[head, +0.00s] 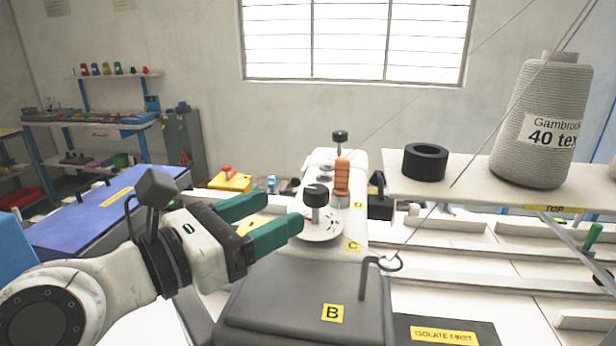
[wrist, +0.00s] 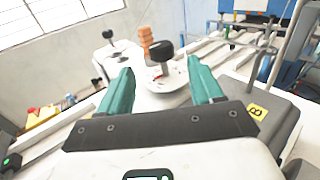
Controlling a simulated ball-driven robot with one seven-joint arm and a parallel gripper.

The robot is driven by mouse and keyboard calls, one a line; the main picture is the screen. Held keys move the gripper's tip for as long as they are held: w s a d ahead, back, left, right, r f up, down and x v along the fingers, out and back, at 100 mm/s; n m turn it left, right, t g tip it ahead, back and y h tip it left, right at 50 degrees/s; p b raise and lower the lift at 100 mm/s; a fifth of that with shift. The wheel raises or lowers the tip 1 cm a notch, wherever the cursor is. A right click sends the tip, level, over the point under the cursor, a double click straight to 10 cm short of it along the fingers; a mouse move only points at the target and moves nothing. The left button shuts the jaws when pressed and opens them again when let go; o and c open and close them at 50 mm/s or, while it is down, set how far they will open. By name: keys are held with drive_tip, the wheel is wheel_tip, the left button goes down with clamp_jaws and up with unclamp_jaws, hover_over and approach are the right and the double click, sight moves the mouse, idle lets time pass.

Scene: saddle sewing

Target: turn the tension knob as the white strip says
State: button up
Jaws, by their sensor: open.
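A black knob (head: 316,195) stands on a metal post over a round white dial plate (head: 320,235) with small marks, by yellow label C. In the wrist view the knob (wrist: 161,50) lies ahead of the gap between my teal fingers. My gripper (head: 284,210) is open and empty, its fingertips just left of the knob, with no contact that I can make out. A second black knob (head: 340,136) stands farther back, past an orange ribbed piece (head: 342,178) by label D. I cannot make out a white strip with a readable instruction.
A dark grey cover (head: 290,305) marked B is in front, with a thread hook (head: 384,263) at its right. A thread cone (head: 544,120) labelled "40 tex" and a black ring (head: 425,162) stand on the right shelf. Thread crosses the space right of the knob.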

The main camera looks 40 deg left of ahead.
sight(325, 190)
drive_tip(key=w+p, duration=0.1)
drive_tip(key=w, duration=0.2)
drive_tip(key=w+p, duration=0.1)
drive_tip(key=w, duration=0.3)
drive_tip(key=w+d, duration=0.1)
drive_tip(key=w, duration=0.2)
drive_tip(key=shift+w+p, duration=0.25)
drive_tip(key=shift+p, duration=0.15)
drive_tip(key=shift+c, duration=0.2)
drive_tip(key=c, duration=0.9)
